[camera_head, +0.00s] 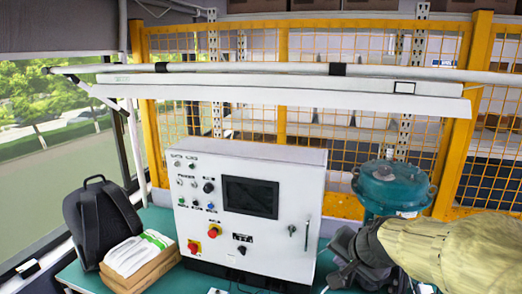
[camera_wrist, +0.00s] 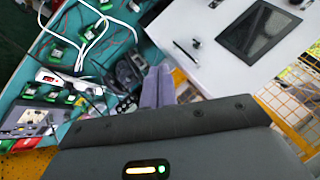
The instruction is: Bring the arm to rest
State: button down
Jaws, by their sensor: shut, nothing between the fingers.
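My arm, in a beige sleeve (camera_head: 445,250), reaches in from the right edge of the head view. My dark gripper (camera_head: 338,272) is at its end, low in the picture, right of the white control box (camera_head: 245,215) and in front of the teal valve actuator (camera_head: 392,188). In the wrist view my grey fingers (camera_wrist: 158,86) are together with nothing between them. They point over the teal bench, below the control box's front face. Parts of the bench beneath them are hidden.
In the wrist view, green connector boards (camera_wrist: 57,50), cables and a grey device (camera_wrist: 28,118) lie on the bench. A yellow mesh fence (camera_head: 283,125) stands behind.

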jog(key=s+a+f+n+g+h, duration=0.1)
jog(key=s+a+f+n+g, duration=0.2)
jog(key=s+f, duration=0.9)
notch_tip(320, 180, down, 3)
jog(key=n+g, duration=0.2)
jog(key=n, duration=0.2)
jog(key=shift+r+n+b, duration=0.15)
jog(key=shift+n+b, duration=0.15)
